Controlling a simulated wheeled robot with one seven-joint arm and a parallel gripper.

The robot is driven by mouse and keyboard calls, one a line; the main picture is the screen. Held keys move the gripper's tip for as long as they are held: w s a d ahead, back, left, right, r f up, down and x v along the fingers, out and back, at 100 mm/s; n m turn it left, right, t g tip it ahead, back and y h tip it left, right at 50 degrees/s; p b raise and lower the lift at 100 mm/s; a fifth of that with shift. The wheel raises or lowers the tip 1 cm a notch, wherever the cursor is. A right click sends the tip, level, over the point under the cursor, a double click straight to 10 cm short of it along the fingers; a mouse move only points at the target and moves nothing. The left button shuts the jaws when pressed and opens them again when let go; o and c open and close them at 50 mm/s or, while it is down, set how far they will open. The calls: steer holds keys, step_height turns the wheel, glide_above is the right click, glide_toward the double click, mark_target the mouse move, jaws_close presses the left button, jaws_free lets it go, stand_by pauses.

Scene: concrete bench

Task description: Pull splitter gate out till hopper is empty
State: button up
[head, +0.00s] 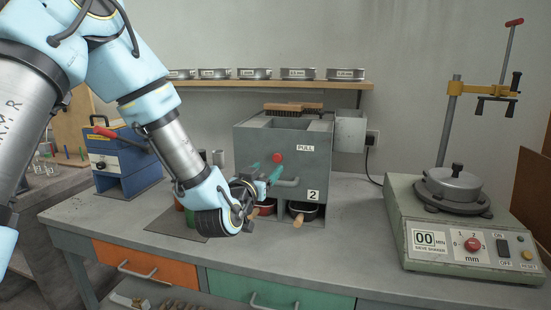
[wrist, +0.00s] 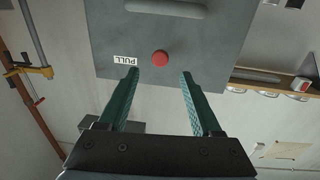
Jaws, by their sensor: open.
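The splitter is a grey box (head: 315,150) on the bench with an open hopper (head: 292,123) on top; the depth of the hopper is hidden. A red knob (head: 277,157) sits on its front beside a PULL label (head: 306,147). In the wrist view the red knob (wrist: 160,58) appears upside down with the face. My gripper (head: 270,172) is open and empty in front of the face. In the wrist view its green fingers (wrist: 160,73) point at the face, with the knob centred just beyond the tips. Contact cannot be told.
A grey handle (head: 288,182) is below the knob. Pans (head: 303,210) with wooden handles sit in the splitter's lower openings. Brushes (head: 293,107) lie on top. A sieve shaker (head: 465,235) stands at right, a blue machine (head: 120,158) at left. The bench front is clear.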

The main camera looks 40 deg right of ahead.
mark_target(276, 159)
steer(key=p+x, duration=0.3)
steer(key=x, duration=0.6)
steer(key=shift+w+d, duration=0.1)
steer(key=shift+d, duration=0.05)
jaws_close()
stand_by(1.1)
